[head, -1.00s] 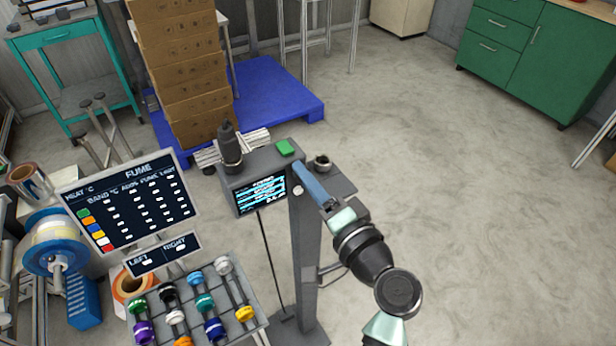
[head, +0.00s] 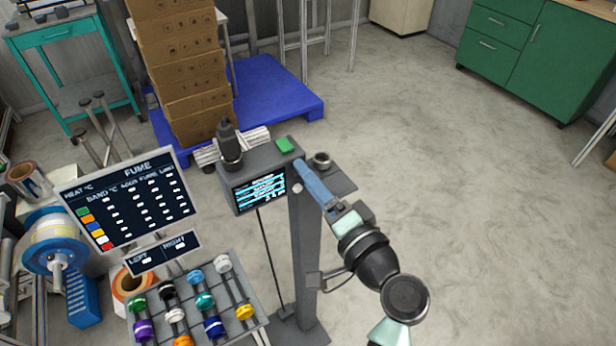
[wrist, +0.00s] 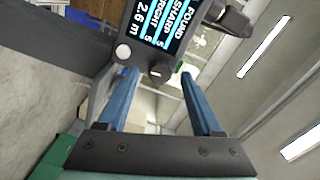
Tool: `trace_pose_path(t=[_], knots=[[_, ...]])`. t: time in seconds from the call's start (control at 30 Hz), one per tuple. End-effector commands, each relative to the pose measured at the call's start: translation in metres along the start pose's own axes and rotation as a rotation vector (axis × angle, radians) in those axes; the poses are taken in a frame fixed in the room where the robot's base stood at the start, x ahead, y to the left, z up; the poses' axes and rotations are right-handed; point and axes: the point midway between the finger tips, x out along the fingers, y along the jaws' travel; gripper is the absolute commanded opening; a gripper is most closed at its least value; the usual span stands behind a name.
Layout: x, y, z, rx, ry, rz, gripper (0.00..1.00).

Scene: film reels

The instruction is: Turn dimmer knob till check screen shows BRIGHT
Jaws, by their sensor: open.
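The check screen (head: 259,194) is lit on the front of a dark grey box on a post. In the wrist view, the screen (wrist: 163,22) is partly cut off; the lines read FOUND, SHARP, FRONT and 2.6 m, and I see no word BRIGHT. A small dark knob with a light mark (wrist: 160,71), apparently the dimmer knob, sits below the screen's edge. My gripper (wrist: 158,80) is open, its blue fingers on either side of the knob with gaps visible. In the head view, my gripper (head: 314,184) is beside the box's right end and hides the knob.
A round white button (wrist: 123,52) and a green part (wrist: 179,66) flank the knob. A black cylindrical device (head: 229,145) stands by the box. The FUME board (head: 130,200) and a rack of coloured spools (head: 238,292) are to the left. The floor to the right is clear.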

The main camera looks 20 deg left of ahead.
Motion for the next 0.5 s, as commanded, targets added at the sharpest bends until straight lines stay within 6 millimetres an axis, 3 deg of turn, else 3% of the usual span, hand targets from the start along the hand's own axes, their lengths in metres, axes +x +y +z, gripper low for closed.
trace_pose_path(t=[0.3,0.5], knots=[[-0.069,0.003,0.0,0.0,0.005,0.004,0.67],[-0.103,0.002,0.0,0.0,0.004,0.002,0.67]])
